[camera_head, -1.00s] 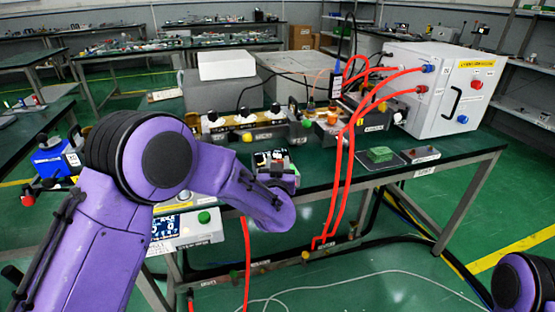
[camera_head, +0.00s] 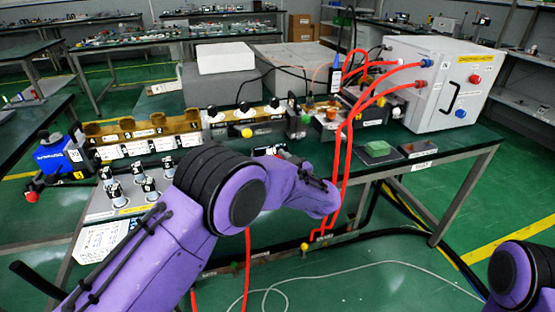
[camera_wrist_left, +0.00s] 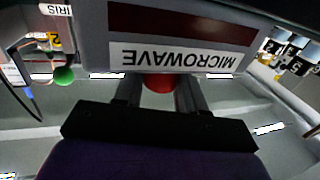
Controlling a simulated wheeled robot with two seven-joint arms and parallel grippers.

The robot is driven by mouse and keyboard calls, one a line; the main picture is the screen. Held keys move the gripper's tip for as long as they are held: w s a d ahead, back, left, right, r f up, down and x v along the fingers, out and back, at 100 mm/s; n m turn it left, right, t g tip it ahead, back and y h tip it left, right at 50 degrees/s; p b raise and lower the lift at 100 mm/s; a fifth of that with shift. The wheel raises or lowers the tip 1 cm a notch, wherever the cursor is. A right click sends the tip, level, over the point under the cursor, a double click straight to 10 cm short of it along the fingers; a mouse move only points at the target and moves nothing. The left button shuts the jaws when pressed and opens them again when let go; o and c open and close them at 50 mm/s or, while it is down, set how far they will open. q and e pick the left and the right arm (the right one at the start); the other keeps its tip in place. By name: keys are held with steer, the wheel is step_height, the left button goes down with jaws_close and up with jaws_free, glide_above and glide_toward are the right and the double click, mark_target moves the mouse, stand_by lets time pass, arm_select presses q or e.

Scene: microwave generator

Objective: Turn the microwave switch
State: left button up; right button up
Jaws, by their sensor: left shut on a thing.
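In the left wrist view a box carries an upside-down white label reading MICROWAVE (camera_wrist_left: 172,57). A red knob (camera_wrist_left: 159,83) sits just below this label. My left gripper (camera_wrist_left: 160,95) has its fingers on both sides of the knob and is shut on it. The knob's far side is hidden by the box and the fingers. In the head view my purple left arm reaches over the bench's front edge and hides the gripper and knob. My right gripper is out of view; only part of my right arm shows at the bottom right.
A white cabinet (camera_head: 445,90) stands at the bench's right end. Red cables (camera_head: 350,130) hang down just right of my left arm. A row of yellow-topped modules (camera_head: 135,130) lies at left. A green knob (camera_wrist_left: 64,75) is left of the red one.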

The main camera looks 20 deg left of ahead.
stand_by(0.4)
arm_select(q)
steer(key=o, duration=1)
steer(key=shift+c, duration=0.2)
